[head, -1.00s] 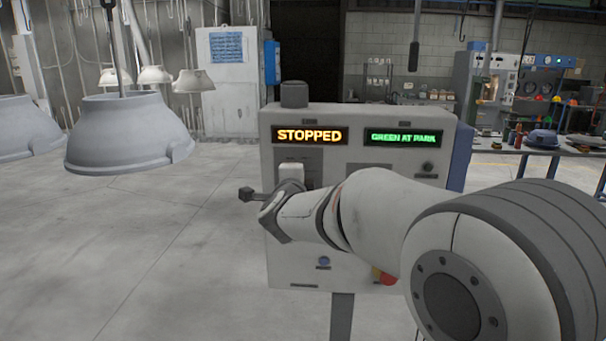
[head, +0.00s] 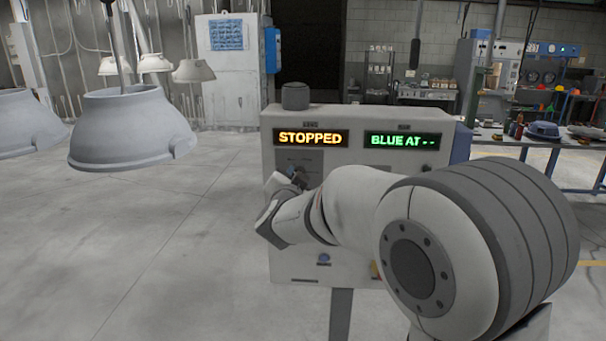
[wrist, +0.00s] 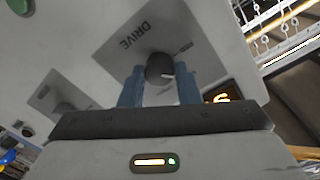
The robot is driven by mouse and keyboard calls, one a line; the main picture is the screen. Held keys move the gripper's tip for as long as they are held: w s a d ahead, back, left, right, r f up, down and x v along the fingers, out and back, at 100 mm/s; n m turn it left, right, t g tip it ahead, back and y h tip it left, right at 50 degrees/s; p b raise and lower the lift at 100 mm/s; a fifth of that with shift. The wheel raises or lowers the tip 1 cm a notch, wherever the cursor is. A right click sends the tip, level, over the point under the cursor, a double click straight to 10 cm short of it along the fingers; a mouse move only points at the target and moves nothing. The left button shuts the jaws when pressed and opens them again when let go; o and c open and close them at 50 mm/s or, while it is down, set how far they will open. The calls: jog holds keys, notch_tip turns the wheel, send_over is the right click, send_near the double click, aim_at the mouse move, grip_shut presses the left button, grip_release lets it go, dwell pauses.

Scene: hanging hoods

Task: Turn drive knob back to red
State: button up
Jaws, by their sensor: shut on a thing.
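The dark round drive knob (wrist: 158,66) sits on a grey plate lettered DRIVE in the wrist view, with a short white mark toward its right side. My gripper (wrist: 159,85) has its two blue fingers on either side of the knob and is shut on it. In the head view my wrist covers most of the knob, and the gripper (head: 297,174) shows only in part against the control box (head: 285,240). The left display (head: 310,138) reads STOPPED. The right display (head: 402,140) reads BLUE AT - -.
A second knob (wrist: 63,107) on its own grey plate and a green button (wrist: 20,6) are near in the wrist view. Large grey hoods (head: 130,130) hang to the left. A workbench (head: 545,140) stands at the back right. The left floor is clear.

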jog(key=n+p, duration=0.3)
jog(key=n, duration=0.5)
jog(key=shift+f+n, duration=0.1)
jog(key=shift+n, duration=0.3)
dwell(0.4)
jog(key=o, duration=1)
jog(key=shift+c, duration=0.2)
jog(key=shift+s, duration=0.1)
jog(key=s+b, duration=0.2)
jog(key=s, duration=0.5)
jog(key=shift+s+a, duration=0.3)
jog(key=shift+a, duration=0.05)
